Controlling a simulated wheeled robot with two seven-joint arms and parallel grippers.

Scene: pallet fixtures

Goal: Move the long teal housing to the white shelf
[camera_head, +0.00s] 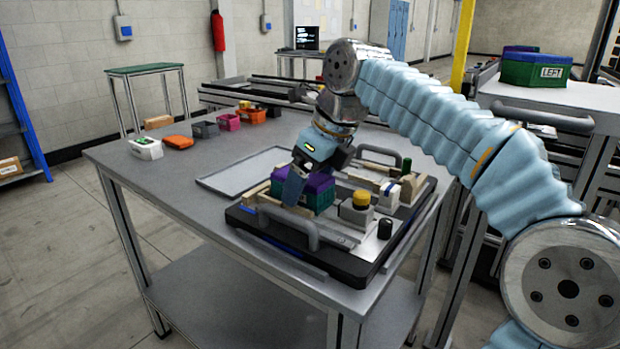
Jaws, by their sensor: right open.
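A green-teal housing with a purple top (321,193) sits in a black pallet fixture (290,252) on the grey metal table. My right gripper (301,185) reaches down over it from above, and one blue-grey finger stands in front of the housing's near-left side. The jaws are open; the other finger is hidden, and I cannot tell whether either touches the housing. A white-topped shelf (560,94) stands at the right. A green box with a purple top and a LEFT label (552,73) is on it. My left gripper is not in view.
The fixture also holds a block with a yellow knob (361,200), a black knob (385,228) and wooden blocks. A flat grey tray (240,172) lies behind it. Small bins (229,122) line the table's far left edge. A yellow post (462,45) rises behind my right arm.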

